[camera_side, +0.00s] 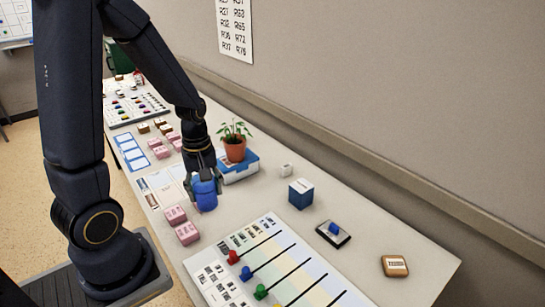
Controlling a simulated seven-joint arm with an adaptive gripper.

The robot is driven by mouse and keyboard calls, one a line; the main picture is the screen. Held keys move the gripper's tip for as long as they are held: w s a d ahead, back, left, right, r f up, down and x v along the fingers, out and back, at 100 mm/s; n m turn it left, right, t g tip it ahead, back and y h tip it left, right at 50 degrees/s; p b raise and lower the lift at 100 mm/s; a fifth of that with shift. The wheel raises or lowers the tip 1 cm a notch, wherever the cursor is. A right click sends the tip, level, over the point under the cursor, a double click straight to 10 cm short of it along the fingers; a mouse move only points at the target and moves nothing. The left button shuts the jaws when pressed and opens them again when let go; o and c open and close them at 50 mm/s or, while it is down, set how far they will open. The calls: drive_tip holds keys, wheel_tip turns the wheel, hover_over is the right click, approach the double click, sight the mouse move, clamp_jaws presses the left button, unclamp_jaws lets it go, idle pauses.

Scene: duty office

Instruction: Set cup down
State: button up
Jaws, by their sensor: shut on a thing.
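A blue cup (206,196) is at my gripper (203,182), in the middle left of the side view. My gripper points down and is shut on the cup. The fingers and the upper part of the cup overlap in the picture. The cup is over the table (400,225), near a flat card with pictures. I cannot tell whether its base touches the surface.
A potted plant (235,148) on a blue and white box (240,169) stands just behind my gripper. Pink blocks (187,232) lie in front. A striped board (270,265) with colored pegs, a blue cube (300,194) and a small black tray (333,234) are to the right.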

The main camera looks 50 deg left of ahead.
drive_tip(key=shift+a+r, duration=0.1)
drive_tip(key=shift+a, duration=0.15)
drive_tip(key=w+a+f, duration=0.1)
drive_tip(key=w+f, duration=0.2)
drive_tip(key=w, duration=0.1)
drive_tip(key=w+a+f, duration=0.1)
drive_tip(key=w+f, duration=0.2)
drive_tip(key=w, duration=0.1)
drive_tip(key=w+a+f, duration=0.2)
drive_tip(key=w+f, duration=0.1)
drive_tip(key=w, duration=0.1)
drive_tip(key=shift+w, duration=0.2)
drive_tip(key=shift+w+a+f, duration=0.1)
drive_tip(key=shift+w+f, duration=0.15)
drive_tip(key=shift+f, duration=0.65)
drive_tip(key=shift+w+a+f, duration=0.1)
drive_tip(key=shift+w+f, duration=0.1)
drive_tip(key=shift+f, duration=0.7)
drive_tip(key=shift+f, duration=0.15)
drive_tip(key=o, duration=1.1)
